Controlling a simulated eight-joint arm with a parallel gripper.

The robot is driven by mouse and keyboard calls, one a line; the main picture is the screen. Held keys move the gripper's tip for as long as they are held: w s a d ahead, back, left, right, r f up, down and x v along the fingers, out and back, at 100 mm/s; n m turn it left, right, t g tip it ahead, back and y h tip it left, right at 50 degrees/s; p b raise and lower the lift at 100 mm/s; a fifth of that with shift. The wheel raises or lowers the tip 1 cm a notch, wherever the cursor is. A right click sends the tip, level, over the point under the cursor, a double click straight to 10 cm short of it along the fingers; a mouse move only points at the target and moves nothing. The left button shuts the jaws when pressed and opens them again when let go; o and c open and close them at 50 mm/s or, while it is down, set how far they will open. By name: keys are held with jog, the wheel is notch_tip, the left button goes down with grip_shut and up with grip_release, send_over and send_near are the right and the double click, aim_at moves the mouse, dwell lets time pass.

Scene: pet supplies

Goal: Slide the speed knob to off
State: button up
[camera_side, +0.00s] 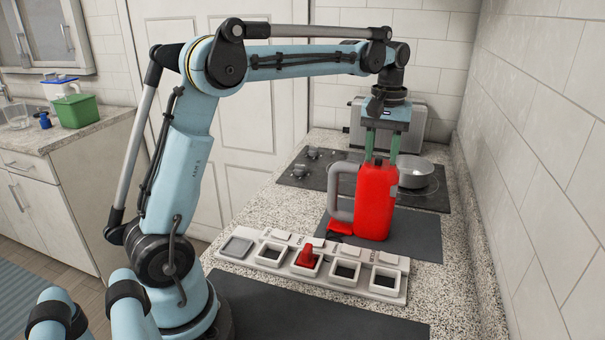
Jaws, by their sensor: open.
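A red appliance (376,202) with a grey loop handle (341,192) on its left side stands upright on a dark mat (415,238). My gripper (381,158) points down at the top of the red appliance, with its two fingers apart. The fingertips are at or just above its top edge; I cannot tell whether they touch it. The speed knob cannot be made out; it may be hidden by the fingers or too small to see. A smaller red part (340,228) with a dark end sits low at the appliance's left.
In front lies a pale tray (283,277) of several square compartments, one with a small red piece (306,256). A cooktop (318,168), a pot (413,172) and a toaster (420,118) are behind. A tiled wall bounds the right. A dark mat (320,315) lies nearest.

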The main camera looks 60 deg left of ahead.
aim_at(381, 157)
notch_tip(381, 157, up, 12)
dwell(0.7)
jog(key=shift+d, duration=0.1)
jog(key=s+d+f+m+t, duration=0.3)
jog(key=s+d+f+m, duration=0.1)
jog(key=s+f, duration=0.4)
jog(key=s+d+f+m+t, duration=0.4)
jog(key=s+d+f+m, duration=0.1)
jog(key=s+f, duration=0.3)
jog(key=shift+s+d+f, duration=0.15)
jog(key=shift+d+f, duration=0.2)
jog(key=shift+f, duration=0.3)
